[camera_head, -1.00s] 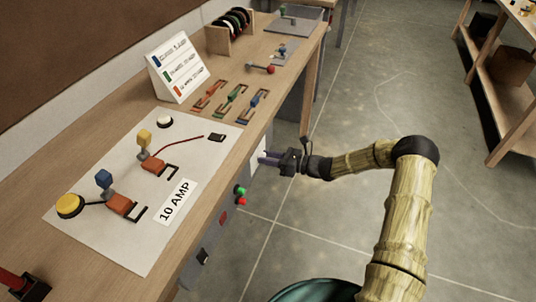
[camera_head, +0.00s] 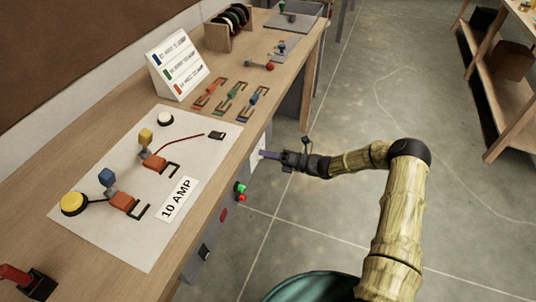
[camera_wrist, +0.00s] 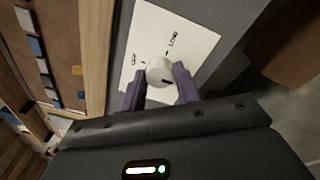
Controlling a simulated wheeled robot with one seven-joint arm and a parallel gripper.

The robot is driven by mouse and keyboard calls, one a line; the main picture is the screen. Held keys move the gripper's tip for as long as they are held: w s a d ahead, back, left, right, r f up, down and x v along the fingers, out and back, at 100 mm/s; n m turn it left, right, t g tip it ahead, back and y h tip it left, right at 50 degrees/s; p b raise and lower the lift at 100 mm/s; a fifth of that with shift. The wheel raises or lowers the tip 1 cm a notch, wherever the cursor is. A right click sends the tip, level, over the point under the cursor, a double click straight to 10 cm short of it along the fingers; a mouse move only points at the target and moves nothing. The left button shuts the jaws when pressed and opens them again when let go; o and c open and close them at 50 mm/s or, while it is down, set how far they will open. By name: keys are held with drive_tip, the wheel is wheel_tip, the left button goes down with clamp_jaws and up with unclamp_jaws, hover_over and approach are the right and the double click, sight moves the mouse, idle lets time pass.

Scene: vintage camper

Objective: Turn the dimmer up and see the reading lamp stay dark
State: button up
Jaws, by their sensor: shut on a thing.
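The dimmer knob (camera_wrist: 160,71) is a round white knob with a dark mark, on a white plate (camera_wrist: 191,32) with small dark lettering. My gripper (camera_wrist: 160,88) has its purple fingers on both sides of the knob, shut on it. In the head view my gripper (camera_head: 268,155) reaches the white plate (camera_head: 258,160) on the bench's front side, and the knob is hidden there. I cannot tell which thing is the reading lamp; a white dome (camera_head: 165,118) and a yellow dome (camera_head: 73,203) on the bench board show no clear glow.
The white board (camera_head: 140,235) carries orange blocks, blue and yellow pieces and a "10 AMP" label (camera_head: 177,199). A sign (camera_head: 178,62) and a rack (camera_head: 228,28) stand behind. Green and red buttons (camera_head: 240,193) are on the front.

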drive_tip(key=shift+s+d+f, duration=0.1)
drive_tip(key=shift+f, duration=0.1)
drive_tip(key=o, duration=0.7)
drive_tip(key=shift+o, duration=1.3)
drive_tip(key=shift+r, duration=0.1)
drive_tip(key=shift+d, duration=0.1)
drive_tip(key=b+v, duration=0.1)
drive_tip(key=v, duration=1.6)
drive_tip(key=shift+b, duration=0.35)
